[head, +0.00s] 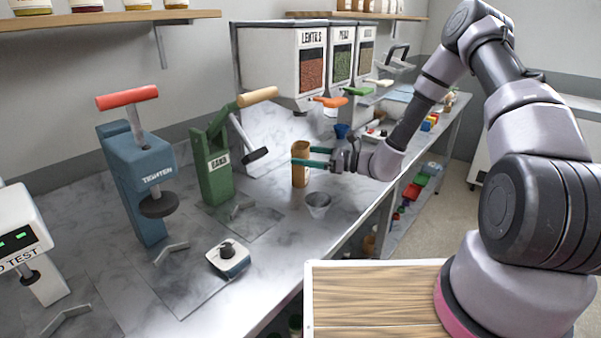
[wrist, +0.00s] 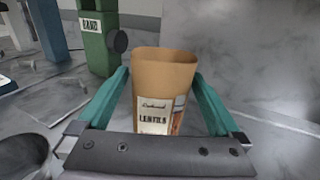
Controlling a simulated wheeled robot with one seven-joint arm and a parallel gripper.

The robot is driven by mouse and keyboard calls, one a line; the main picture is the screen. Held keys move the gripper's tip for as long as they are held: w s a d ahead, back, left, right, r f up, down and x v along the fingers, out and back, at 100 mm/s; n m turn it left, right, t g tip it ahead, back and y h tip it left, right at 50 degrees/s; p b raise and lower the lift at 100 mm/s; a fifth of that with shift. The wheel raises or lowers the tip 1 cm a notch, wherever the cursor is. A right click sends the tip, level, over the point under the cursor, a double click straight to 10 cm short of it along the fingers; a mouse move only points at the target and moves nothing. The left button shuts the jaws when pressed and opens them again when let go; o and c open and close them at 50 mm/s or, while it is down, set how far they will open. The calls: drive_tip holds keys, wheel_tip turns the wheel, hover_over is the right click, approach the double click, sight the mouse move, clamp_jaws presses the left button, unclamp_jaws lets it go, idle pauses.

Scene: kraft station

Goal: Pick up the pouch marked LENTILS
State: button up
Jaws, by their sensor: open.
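The brown pouch marked LENTILS (wrist: 165,85) stands upright with its top open in the wrist view, its label facing me. In the head view the pouch (head: 300,174) stands on the metal counter below the dispensers. My gripper (head: 303,156) is open, with one teal finger on each side of the pouch. In the wrist view the gripper (wrist: 160,95) also has its fingers on either side of the pouch, and I cannot tell whether they touch it. The lower part of the pouch is hidden behind the gripper's dark palm.
A small metal cup (head: 318,204) stands close to the pouch on the counter (head: 285,240). A green press marked BAND (head: 213,165) and a blue press (head: 148,180) stand to the left. A dispenser labelled LENTILS (head: 311,65) hangs above. The counter's front edge lies to the right.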

sight(291, 153)
drive_tip(key=x, duration=0.4)
drive_tip(key=shift+w+a+f, duration=0.15)
drive_tip(key=shift+a, duration=0.15)
clamp_jaws()
